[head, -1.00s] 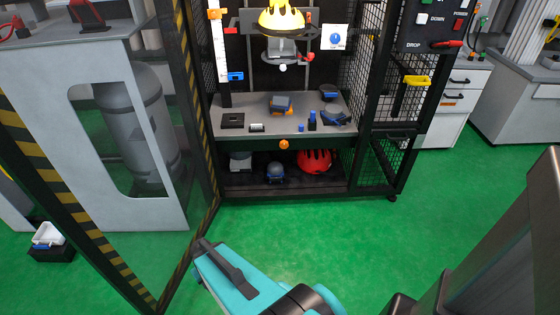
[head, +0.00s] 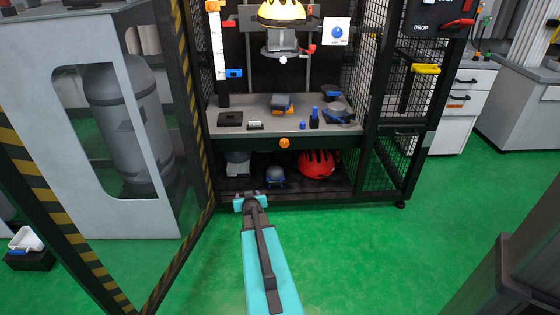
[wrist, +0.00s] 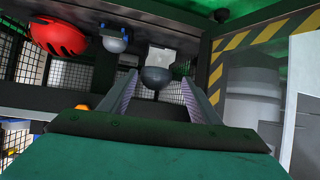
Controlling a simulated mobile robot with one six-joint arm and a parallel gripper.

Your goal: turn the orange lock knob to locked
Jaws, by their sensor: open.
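The orange lock knob (head: 284,142) is a small round knob on the front edge of the tower's grey work table (head: 240,140). Which way it is turned is too small to tell. In the wrist view a bit of orange, likely the knob (wrist: 82,106), shows at the left, partly hidden behind my gripper's body. My gripper (wrist: 158,82) is open, its two fingers apart with nothing held between them. In the head view my gripper (head: 248,196) is in front of the tower's lower shelf, below and left of the knob, and apart from it.
The red helmet (head: 317,164) and a blue-grey dome (head: 276,175) stand on the lower shelf. An open door frame with striped edging (head: 198,95) is at the left. A mesh side panel (head: 392,160) is at the right. Green floor (head: 370,250) is free in front.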

